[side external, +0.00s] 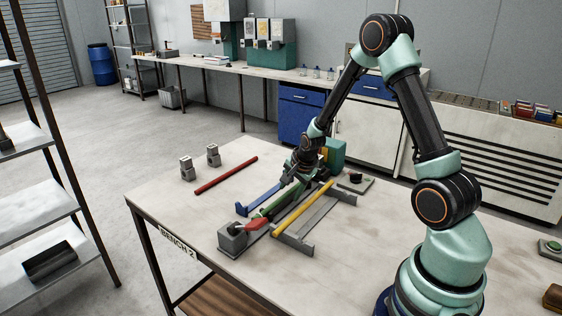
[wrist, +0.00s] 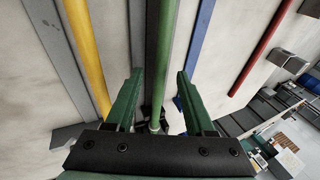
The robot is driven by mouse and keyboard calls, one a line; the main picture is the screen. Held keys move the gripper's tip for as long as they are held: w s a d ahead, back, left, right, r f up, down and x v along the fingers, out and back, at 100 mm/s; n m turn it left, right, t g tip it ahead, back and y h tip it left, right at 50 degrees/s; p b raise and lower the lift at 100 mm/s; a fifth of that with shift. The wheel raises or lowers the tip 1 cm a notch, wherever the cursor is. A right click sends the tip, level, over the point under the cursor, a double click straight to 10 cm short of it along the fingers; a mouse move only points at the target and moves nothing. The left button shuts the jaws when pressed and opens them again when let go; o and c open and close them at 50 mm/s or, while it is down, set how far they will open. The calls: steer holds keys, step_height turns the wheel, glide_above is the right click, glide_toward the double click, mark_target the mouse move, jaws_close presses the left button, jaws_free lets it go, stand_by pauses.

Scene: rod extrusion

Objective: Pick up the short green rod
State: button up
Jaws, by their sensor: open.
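A green rod (side external: 272,203) lies along a grey fixture near the middle of the bench. In the wrist view, the green rod (wrist: 165,45) runs lengthwise through the gap between my fingers. My gripper (side external: 287,184) is low over the rod's far part, angled down from the arm. In the wrist view, my gripper (wrist: 159,74) is open, with a green finger on each side of the rod and visible space at both sides. Whether the fingertips are down at the rod's height, I cannot tell. The rod's far end is hidden behind the gripper in the side view.
A yellow rod (side external: 303,207) lies on grey bars (side external: 310,219) right of the green rod. A blue bar (side external: 258,203) lies close on its left. A grey block (side external: 232,238) and a red piece (side external: 252,222) are at its near end. A red rod (side external: 226,175) lies farther left.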

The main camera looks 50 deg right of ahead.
jaws_close()
step_height(320, 180, up, 20)
steer(key=f, duration=0.1)
steer(key=w+f, duration=0.7)
steer(key=f, duration=0.3)
steer(key=shift+w+a+g+y, duration=0.3)
steer(key=shift+w, duration=0.05)
